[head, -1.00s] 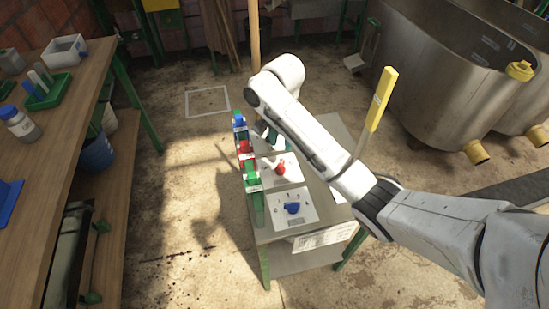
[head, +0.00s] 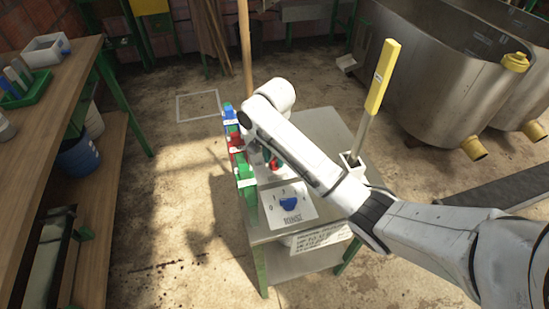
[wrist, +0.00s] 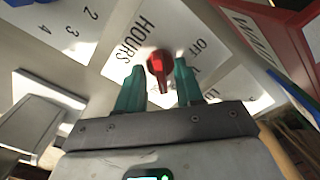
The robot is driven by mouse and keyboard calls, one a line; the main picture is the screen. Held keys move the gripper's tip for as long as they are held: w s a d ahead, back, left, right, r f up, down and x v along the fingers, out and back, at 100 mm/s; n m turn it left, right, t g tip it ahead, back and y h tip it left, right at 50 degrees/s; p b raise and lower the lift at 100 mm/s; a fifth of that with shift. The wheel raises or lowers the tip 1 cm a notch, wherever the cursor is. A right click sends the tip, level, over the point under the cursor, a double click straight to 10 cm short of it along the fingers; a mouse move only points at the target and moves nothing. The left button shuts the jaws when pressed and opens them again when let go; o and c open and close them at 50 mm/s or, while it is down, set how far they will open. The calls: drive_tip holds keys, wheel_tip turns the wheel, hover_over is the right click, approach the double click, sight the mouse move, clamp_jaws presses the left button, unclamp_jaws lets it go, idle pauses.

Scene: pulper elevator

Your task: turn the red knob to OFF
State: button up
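The red knob (head: 274,165) sits on a white plate on the metal table and is partly covered by my arm in the head view. In the wrist view the red knob (wrist: 160,66) shows between my two teal fingers, its narrow end pointing toward my palm. The OFF mark (wrist: 199,47) is printed on the plate, up and right of the knob in that view. My gripper (wrist: 158,84) is open, with a finger on each side of the knob and visible gaps. I cannot tell how deep the knob sits between them. In the head view the gripper is mostly hidden.
A blue knob (head: 289,203) sits on a nearer numbered plate. Green, red and blue parts (head: 236,140) line the table's left edge. A yellow-handled tool (head: 378,85) stands upright in a holder at the right. Large metal vats (head: 430,80) stand behind; open floor lies left.

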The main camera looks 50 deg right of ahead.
clamp_jaws()
idle(0.3)
